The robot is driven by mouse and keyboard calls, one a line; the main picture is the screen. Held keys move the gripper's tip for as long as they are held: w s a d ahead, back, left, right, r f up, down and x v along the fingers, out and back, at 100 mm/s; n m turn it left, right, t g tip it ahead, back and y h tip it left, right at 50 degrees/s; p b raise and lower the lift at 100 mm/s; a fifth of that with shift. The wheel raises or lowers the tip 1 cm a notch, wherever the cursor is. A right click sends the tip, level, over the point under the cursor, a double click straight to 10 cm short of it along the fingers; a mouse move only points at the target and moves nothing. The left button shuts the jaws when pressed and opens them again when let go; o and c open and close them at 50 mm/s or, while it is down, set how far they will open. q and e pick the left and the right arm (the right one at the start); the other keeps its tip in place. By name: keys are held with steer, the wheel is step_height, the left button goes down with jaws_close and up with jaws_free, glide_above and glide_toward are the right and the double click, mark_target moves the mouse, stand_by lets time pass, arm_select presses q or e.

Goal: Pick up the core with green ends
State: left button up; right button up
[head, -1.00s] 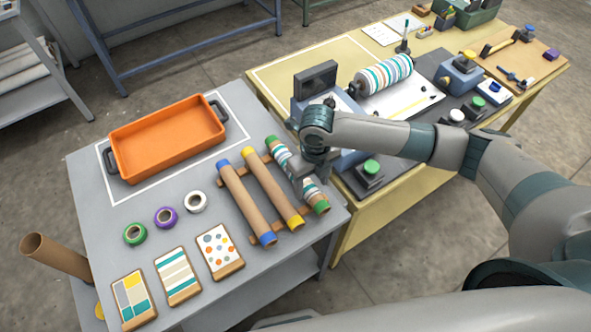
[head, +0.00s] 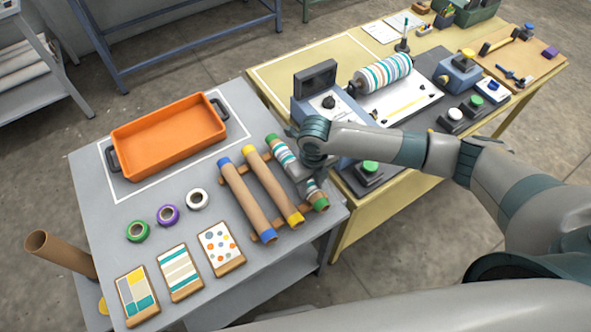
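The core with green ends (head: 283,154) lies on the wooden rack, rightmost of three cores, with a striped teal, white and grey wrap on it. Its two green ends show; its middle is hidden under my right gripper. My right gripper (head: 305,180) points down over the middle of this core, at or very near its surface. The wrist hides most of the fingers, so I cannot tell whether they are closed on it. My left gripper is not in view.
Beside it lie a yellow-ended core (head: 270,183) and a blue-ended core (head: 245,199). An orange tray (head: 168,138), tape rolls (head: 168,215) and pattern cards (head: 179,271) share the grey table (head: 88,178). The press (head: 328,105) stands close on the right.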

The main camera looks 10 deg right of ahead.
steer(key=shift+r, duration=0.1)
steer(key=shift+r+b, duration=0.4)
steer(key=shift+r, duration=0.05)
steer(key=r, duration=0.1)
steer(key=r+b, duration=0.1)
steer(key=r, duration=0.1)
steer(key=shift+s+a+r+b, duration=0.1)
steer(key=shift+s+a+b, duration=0.05)
steer(key=shift+s+b, duration=0.2)
steer(key=s+a+r+b, duration=0.2)
steer(key=s+r, duration=0.4)
steer(key=s, duration=0.4)
steer(key=shift+s+a+r+b, duration=0.3)
steer(key=shift+r+b, duration=0.1)
steer(key=shift+b, duration=0.25)
steer(key=shift+f, duration=0.1)
